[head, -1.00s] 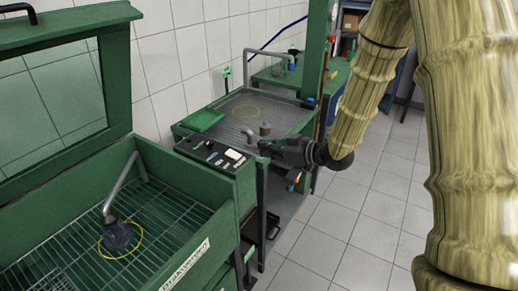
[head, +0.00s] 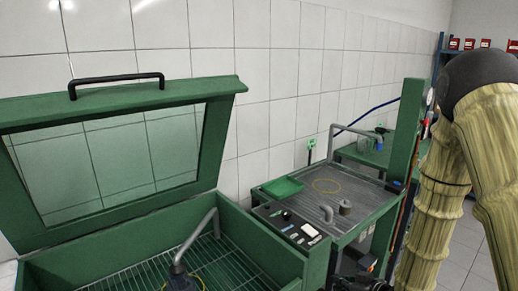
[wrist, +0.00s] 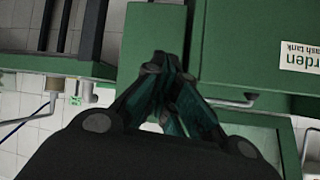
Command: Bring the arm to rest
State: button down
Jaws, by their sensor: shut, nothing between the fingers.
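My gripper (wrist: 165,62) shows in the middle of the wrist view, with its dark fingers drawn together and nothing between them. Behind the fingertips is a green panel, and I cannot tell how far off it is. In the head view my arm, with a wood-like pattern, stands folded at the right edge. A dark part low in that view, in front of the green wash bench (head: 375,222), seems to be my gripper, mostly cut off by the lower edge.
A green wash tank (head: 265,268) with a raised, windowed lid (head: 228,92) stands at the left. Tiled floor (head: 462,262) shows at the right.

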jog(key=s+f+m+g+h, duration=0.2)
jog(key=s+f+g, duration=0.1)
jog(key=s+f, duration=0.75)
jog(key=s+f+m+g+h, duration=0.1)
jog(key=s+f+g, duration=0.1)
jog(key=s+f, duration=0.3)
jog(key=s+a+f+g+h, duration=0.1)
jog(key=s+f, duration=0.4)
jog(key=s, duration=0.7)
jog(key=s+a+f+m+g+h, duration=0.1)
jog(key=s+f+g, duration=0.2)
jog(key=s, duration=0.6)
jog(key=shift+f+m+g+h, duration=0.3)
jog(key=shift+f+g, duration=0.1)
jog(key=shift+f, duration=0.55)
jog(key=shift+a, duration=0.1)
